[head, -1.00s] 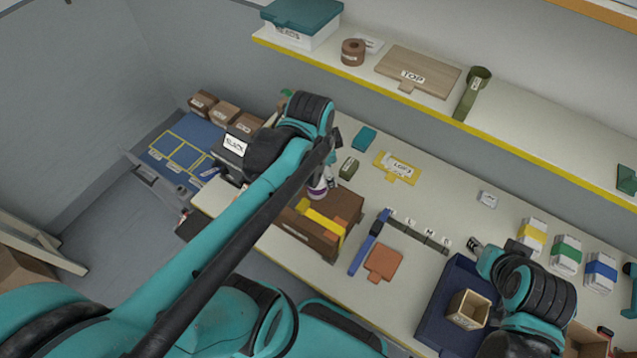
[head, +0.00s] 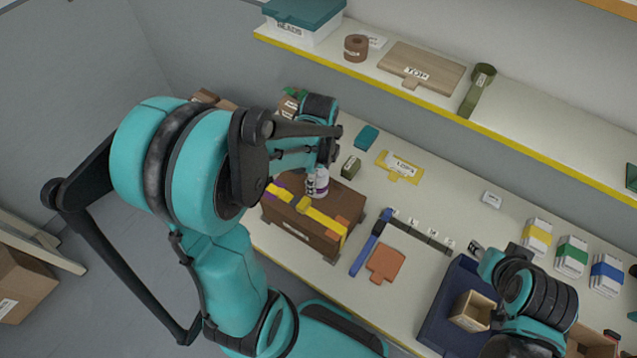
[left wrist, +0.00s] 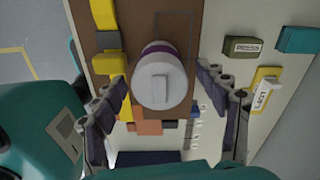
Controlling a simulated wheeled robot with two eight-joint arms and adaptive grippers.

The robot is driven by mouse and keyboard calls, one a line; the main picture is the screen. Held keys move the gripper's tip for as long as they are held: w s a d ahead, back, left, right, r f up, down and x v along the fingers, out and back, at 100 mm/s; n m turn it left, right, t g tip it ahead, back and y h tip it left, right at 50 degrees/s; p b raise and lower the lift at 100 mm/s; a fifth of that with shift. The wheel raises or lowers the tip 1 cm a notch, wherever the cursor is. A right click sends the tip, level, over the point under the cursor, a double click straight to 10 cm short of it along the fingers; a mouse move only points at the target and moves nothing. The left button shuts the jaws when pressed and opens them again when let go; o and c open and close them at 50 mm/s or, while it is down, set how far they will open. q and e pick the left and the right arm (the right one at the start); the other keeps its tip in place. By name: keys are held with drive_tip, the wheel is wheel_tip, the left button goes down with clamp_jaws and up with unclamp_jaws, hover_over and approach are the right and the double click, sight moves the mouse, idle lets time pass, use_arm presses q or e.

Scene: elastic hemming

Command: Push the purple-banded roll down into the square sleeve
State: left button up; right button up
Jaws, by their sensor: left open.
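The white roll with a purple band (head: 317,184) stands upright at the back edge of the brown box (head: 308,232). In the left wrist view the roll (left wrist: 163,78) shows its pale round top, with the purple band at its far rim. My left gripper (left wrist: 165,92) is open, with one finger on each side of the roll and visible gaps to both. In the head view the left gripper (head: 320,168) is just above the roll, partly hidden by its own arm. I cannot make out a square sleeve under the roll. My right gripper (head: 476,246) is at the lower right.
A small open square wooden box (head: 473,311) sits in a navy tray (head: 436,318). A green block (head: 351,166), yellow card (head: 399,166) and blue bar (head: 370,243) lie nearby. The shelf (head: 540,140) overhangs the back.

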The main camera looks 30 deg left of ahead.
use_arm(q)
drive_tip(key=shift+f, duration=0.45)
drive_tip(key=shift+r, duration=0.1)
drive_tip(key=c, duration=1.4)
